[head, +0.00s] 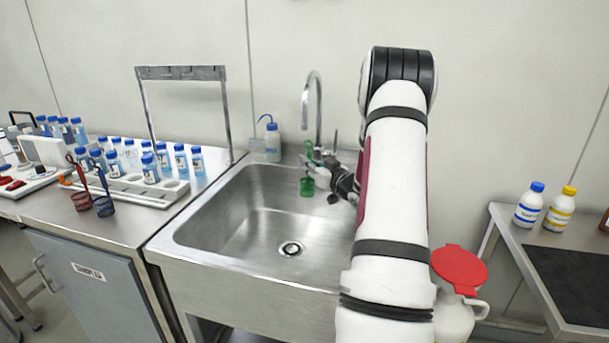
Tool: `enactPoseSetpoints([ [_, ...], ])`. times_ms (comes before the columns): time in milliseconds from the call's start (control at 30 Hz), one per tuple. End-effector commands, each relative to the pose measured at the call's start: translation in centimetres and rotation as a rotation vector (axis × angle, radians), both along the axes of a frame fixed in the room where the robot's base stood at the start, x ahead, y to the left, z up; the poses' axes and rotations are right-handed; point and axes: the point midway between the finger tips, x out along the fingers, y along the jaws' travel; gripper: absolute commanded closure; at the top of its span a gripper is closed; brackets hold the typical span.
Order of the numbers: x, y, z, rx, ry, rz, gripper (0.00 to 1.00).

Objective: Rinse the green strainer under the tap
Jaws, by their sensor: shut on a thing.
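The green strainer (307,187) hangs over the back of the steel sink (212,237), with its cup at the bottom and its handle going up. My gripper (317,165) is shut on the strainer's handle. The tap (313,105) is a curved metal spout behind the sink, and its outlet is above the strainer and close to its line. I cannot make out a water stream. The sink basin is empty, with a round drain (291,249) in its floor.
A wash bottle (272,141) stands behind the sink. The left counter holds a rack (128,190) of blue-capped bottles, and red and dark blue strainers (103,205). A container with a red lid (460,268) is right of my arm. Two bottles (529,205) stand on the right table.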

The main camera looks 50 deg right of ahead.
Motion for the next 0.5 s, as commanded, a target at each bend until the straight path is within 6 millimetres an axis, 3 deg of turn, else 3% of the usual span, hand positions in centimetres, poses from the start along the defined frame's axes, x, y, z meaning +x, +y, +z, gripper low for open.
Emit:
enactPoseSetpoints([
  [500, -1.3, 2.3, 0.1, 0.0, 0.001, 0.0, 1.0],
])
